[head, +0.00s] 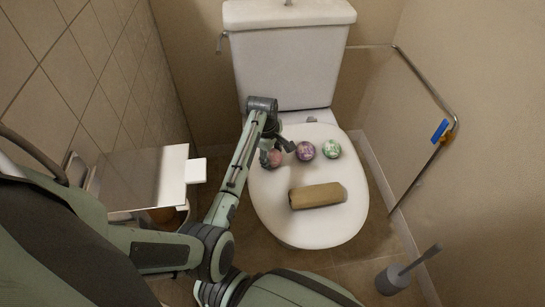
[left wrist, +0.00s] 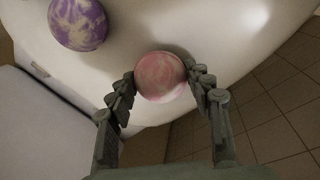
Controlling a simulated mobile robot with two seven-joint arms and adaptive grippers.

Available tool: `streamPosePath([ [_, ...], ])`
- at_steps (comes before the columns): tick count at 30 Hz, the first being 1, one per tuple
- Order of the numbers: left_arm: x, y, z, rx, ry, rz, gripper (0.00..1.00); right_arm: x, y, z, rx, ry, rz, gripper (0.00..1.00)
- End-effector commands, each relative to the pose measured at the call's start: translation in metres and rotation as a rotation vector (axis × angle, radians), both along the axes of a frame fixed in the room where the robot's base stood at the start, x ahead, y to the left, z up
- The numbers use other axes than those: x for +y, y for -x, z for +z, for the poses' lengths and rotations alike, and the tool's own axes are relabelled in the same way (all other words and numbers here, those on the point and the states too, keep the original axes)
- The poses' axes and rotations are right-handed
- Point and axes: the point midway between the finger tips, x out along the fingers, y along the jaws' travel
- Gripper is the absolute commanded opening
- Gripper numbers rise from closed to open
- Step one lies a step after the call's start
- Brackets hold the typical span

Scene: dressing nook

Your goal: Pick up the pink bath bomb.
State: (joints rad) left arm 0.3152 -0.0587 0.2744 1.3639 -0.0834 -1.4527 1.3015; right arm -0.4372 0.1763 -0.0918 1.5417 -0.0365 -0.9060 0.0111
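The pink bath bomb (head: 274,158) sits on the closed white toilet lid (head: 270,205), near its left edge, partly covered by my gripper in the head view. In the left wrist view the pink bath bomb (left wrist: 160,76) lies between the fingertips. My left gripper (head: 277,151) reaches over it from the left arm. In the left wrist view the left gripper (left wrist: 160,82) has its fingers spread on both sides of the ball. The fingertips are very close to it; a small gap seems to show on the left. My right gripper is not in view.
A purple bath bomb (head: 305,150) and a green one (head: 332,149) sit to the right on the lid. The cistern (head: 288,60) stands behind. A toilet brush (head: 393,278) is at lower right.

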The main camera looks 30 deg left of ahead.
Motion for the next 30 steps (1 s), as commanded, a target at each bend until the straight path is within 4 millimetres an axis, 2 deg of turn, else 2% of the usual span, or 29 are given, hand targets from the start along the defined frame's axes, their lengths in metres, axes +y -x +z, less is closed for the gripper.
streamPosePath([
  [1, 0.000, 0.000, 0.000, 0.000, 0.000, 0.000, 0.37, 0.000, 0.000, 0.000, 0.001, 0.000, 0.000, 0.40],
  [6, 0.000, 0.000, 0.000, -0.001, 0.000, 0.000, 0.18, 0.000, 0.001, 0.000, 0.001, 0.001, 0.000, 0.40],
  [17, 0.000, -0.001, 0.007, -0.003, -0.001, 0.000, 0.18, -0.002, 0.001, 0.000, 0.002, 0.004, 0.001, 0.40],
  [20, 0.000, -0.001, 0.016, -0.004, -0.001, 0.000, 0.18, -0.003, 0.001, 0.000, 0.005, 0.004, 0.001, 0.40],
  [25, 0.001, 0.000, 0.045, -0.005, 0.000, 0.001, 0.18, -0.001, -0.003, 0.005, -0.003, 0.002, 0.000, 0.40],
  [30, 0.025, 0.036, 0.066, -0.002, -0.002, 0.004, 0.18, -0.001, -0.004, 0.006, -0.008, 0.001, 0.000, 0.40],
])
